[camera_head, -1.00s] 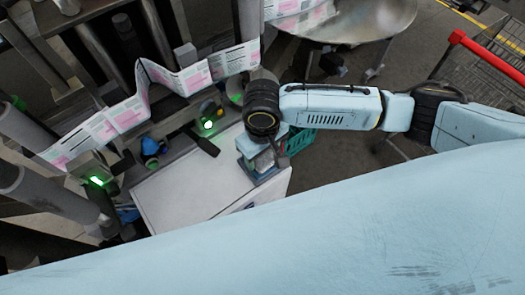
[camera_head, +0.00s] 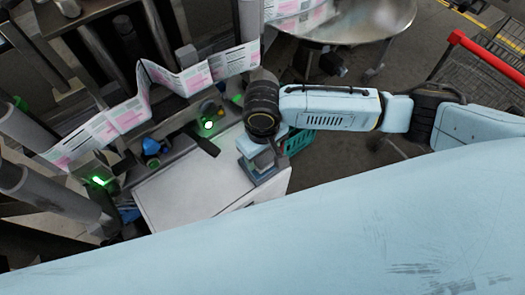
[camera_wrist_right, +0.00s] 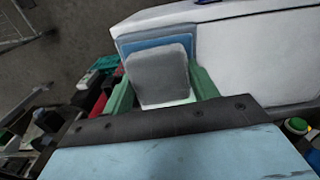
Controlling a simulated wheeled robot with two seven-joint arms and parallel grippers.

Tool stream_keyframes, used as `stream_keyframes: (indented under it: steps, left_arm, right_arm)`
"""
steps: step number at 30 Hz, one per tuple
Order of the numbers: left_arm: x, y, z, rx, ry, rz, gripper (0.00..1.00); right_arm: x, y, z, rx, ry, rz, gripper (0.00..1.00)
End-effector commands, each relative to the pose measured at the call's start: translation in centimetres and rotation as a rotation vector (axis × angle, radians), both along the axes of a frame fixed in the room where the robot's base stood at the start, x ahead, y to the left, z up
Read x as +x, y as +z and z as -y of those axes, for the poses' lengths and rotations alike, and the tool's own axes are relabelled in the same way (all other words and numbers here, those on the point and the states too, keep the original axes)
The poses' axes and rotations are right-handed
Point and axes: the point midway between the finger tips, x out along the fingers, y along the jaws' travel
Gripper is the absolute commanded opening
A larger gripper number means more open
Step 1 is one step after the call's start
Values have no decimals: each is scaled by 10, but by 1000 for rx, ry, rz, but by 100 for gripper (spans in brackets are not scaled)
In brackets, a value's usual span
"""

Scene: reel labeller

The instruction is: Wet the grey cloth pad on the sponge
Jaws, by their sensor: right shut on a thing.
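The grey cloth pad (camera_wrist_right: 160,75) is between the green fingers of my right gripper (camera_wrist_right: 162,92), which is shut on it. Just behind and under the pad in the right wrist view is a blue slab (camera_wrist_right: 155,44), seemingly the sponge, mostly hidden by the pad. In the head view my right gripper (camera_head: 262,153) points down over a blue-grey tray (camera_head: 268,178) at the white cabinet's right corner. I cannot tell whether the pad touches the sponge. My left gripper is not in view.
The white cabinet top (camera_head: 190,185) left of the tray is mostly clear. A label web (camera_head: 125,115) and rollers stand behind it, with a green-lit button (camera_head: 208,125). A green crate (camera_head: 300,142) is beyond the tray, and a round metal table (camera_head: 345,22) stands at the back.

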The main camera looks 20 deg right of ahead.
Motion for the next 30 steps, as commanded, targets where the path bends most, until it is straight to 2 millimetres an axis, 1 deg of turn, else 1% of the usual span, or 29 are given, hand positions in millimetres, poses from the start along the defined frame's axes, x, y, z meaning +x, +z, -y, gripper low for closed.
stream_keyframes:
  steps: [30]
  left_arm:
    - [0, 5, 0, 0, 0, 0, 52]
  right_arm:
    - [-1, -3, 1, -2, 0, -2, 40]
